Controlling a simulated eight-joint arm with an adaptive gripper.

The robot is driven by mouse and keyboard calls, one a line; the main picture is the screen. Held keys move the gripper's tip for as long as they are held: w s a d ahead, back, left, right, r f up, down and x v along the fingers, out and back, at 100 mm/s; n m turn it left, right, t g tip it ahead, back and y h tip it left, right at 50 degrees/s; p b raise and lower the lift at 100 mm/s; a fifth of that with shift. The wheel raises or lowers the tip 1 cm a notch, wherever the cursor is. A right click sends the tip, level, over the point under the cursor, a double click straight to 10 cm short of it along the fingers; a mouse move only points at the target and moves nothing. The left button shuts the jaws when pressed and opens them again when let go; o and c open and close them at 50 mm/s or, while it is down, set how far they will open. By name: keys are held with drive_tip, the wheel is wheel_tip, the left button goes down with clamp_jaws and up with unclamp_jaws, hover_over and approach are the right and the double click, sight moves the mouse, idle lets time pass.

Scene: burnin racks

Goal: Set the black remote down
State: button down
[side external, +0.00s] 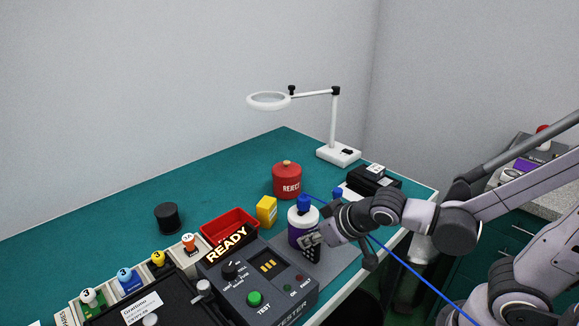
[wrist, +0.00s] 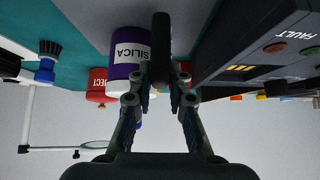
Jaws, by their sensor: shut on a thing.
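My gripper (side external: 314,239) is shut on the black remote (side external: 312,253), a slim dark piece with small buttons. It points downward from the jaws, over or on the grey mat (side external: 340,256); I cannot tell whether it touches the mat. In the wrist view, my gripper (wrist: 160,82) has both fingers closed on the remote (wrist: 161,42), which is seen as a narrow dark shape. The purple and white SILICA bottle (side external: 295,233) stands just behind the gripper; it also shows in the wrist view (wrist: 122,75).
The tester box (side external: 285,303) stands close on the left. A red tray (side external: 228,223), yellow box (side external: 266,211), red REJECT can (side external: 287,183), black boxes (side external: 374,180) and magnifier lamp (side external: 338,154) stand around.

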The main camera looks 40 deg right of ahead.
wheel_tip(320, 180, up, 2)
drive_tip(key=shift+d+r, duration=0.2)
drive_tip(key=shift+r, duration=0.1)
drive_tip(key=s+d+r, duration=0.4)
drive_tip(key=d+r, duration=0.2)
drive_tip(key=d, duration=0.4)
drive_tip(key=w+a+r+n+y, duration=0.1)
drive_tip(key=w+r+n, duration=0.15)
drive_tip(key=w, duration=1.05)
drive_tip(key=w+a+r+n+y, duration=0.1)
drive_tip(key=w+a+r, duration=0.15)
drive_tip(key=w, duration=0.95)
drive_tip(key=w+a+f+n+y, duration=0.15)
drive_tip(key=w+f, duration=0.25)
drive_tip(key=w, duration=0.5)
drive_tip(key=shift+w+a+f, duration=0.75)
drive_tip(key=shift+a+f, duration=1.15)
drive_tip(key=shift+w+a+f, duration=0.7)
drive_tip(key=shift+a+f, duration=1.15)
drive_tip(key=shift+a, duration=0.05)
drive_tip(key=shift+w+a+f, duration=0.75)
drive_tip(key=shift+a+f, duration=1.15)
